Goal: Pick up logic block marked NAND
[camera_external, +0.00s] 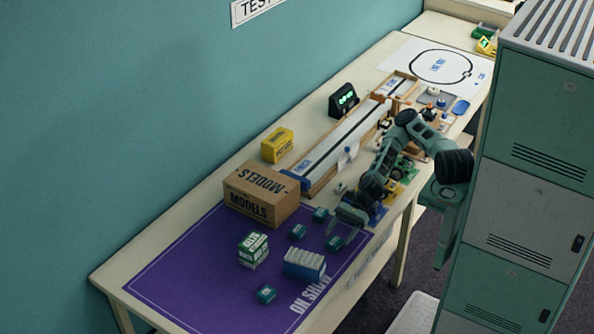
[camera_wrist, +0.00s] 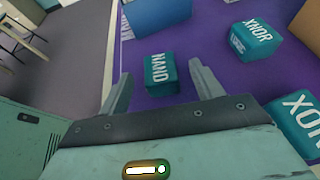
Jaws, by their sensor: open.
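The logic block marked NAND (camera_wrist: 160,75) is a small teal block with white lettering. In the wrist view it lies on the purple mat, ahead of my gripper (camera_wrist: 158,80) and in line with the gap between the fingers. My gripper is open, with nothing between its fingers. In the external view the NAND block (camera_external: 335,243) appears to be the teal block just below my gripper (camera_external: 347,222), near the mat's front side. Its lettering is too small to read there.
A block marked XNOR (camera_wrist: 252,40) lies further right, and one marked XOR (camera_wrist: 302,120) lies near the right finger. A blue-and-white box (camera_external: 304,264) stands beyond the NAND block. The cardboard MODELS box (camera_external: 262,195) stands toward the wall. The table's front edge is close.

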